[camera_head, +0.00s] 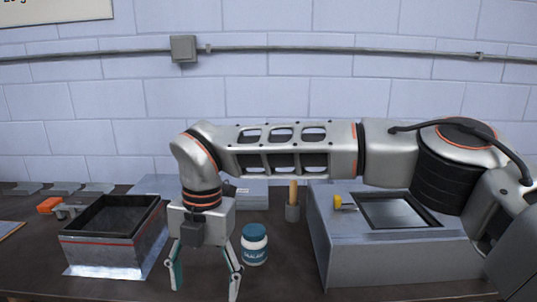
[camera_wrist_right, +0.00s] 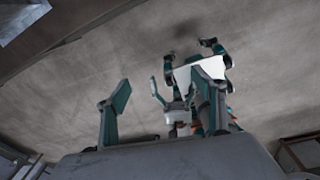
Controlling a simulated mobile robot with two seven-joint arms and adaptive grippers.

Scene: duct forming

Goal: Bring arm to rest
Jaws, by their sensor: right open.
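My right arm comes in from the right across the head view, and its wrist bends downward. My right gripper (camera_head: 205,284) points down with its two fingers spread apart and nothing between them. It hangs in front of the workbench, between the metal box and the blue-lidded jar. In the right wrist view its teal fingers (camera_wrist_right: 160,105) also stand apart and empty. Behind them is a small white and teal shape with jointed parts; I cannot tell what it is. My left gripper cannot be made out.
An open metal box (camera_head: 113,255) stands left of the gripper. A white jar with a blue lid (camera_head: 254,245) stands close on its right. A large grey unit (camera_head: 340,262) with a yellow knob (camera_head: 338,201) stands under my arm.

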